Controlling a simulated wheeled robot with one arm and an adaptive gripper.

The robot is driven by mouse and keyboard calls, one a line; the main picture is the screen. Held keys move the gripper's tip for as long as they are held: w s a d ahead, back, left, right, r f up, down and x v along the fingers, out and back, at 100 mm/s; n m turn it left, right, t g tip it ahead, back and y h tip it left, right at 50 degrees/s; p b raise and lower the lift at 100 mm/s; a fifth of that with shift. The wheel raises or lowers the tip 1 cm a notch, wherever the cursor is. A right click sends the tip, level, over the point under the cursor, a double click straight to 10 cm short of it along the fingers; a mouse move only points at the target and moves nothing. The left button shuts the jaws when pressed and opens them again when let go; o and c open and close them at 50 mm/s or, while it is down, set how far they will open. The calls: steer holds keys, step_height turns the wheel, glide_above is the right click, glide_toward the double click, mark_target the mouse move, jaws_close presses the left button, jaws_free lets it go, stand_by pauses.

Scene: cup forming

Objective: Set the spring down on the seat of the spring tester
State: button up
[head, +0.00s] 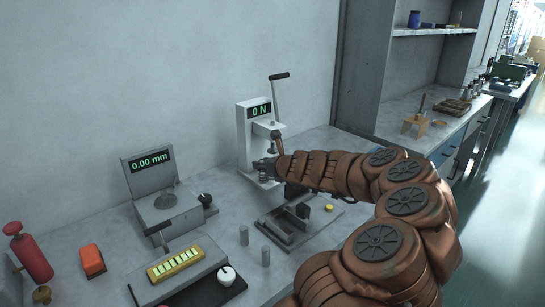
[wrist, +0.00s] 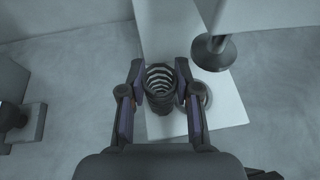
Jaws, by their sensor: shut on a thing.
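My gripper (wrist: 159,88) is shut on a dark coil spring (wrist: 160,78), seen from above in the wrist view with its coils open towards the camera. The white spring tester (head: 245,140) stands against the wall, with a 0 N display and a lever. Its round seat (wrist: 206,92) shows on the white base, just right of the spring and partly hidden by the right finger. The dark round press foot (wrist: 213,52) hangs at upper right, clear of the spring. In the head view my gripper (head: 266,168) is at the tester's front; whether the spring touches the base cannot be told.
A gauge reading 0.00 mm (head: 152,161) stands left of the tester. An orange block (head: 92,261) and a red bottle (head: 31,254) are at far left.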

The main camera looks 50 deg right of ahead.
steer(key=shift+d+r, duration=0.1)
steer(key=shift+d, duration=0.8)
steer(key=shift+w+d+p, duration=0.1)
steer(key=shift+d+p, duration=0.2)
steer(key=shift+d, duration=1.15)
steer(key=shift+a+f, duration=0.1)
steer(key=shift+f, duration=0.15)
steer(key=o, duration=0.9)
steer(key=shift+o, duration=0.2)
steer(key=shift+r, duration=0.1)
steer(key=shift+s+r, duration=0.1)
steer(key=shift+s, duration=0.1)
steer(key=p+v, duration=0.1)
steer(key=v, duration=1)
steer(key=shift+s+a, duration=0.1)
steer(key=shift+s, duration=0.15)
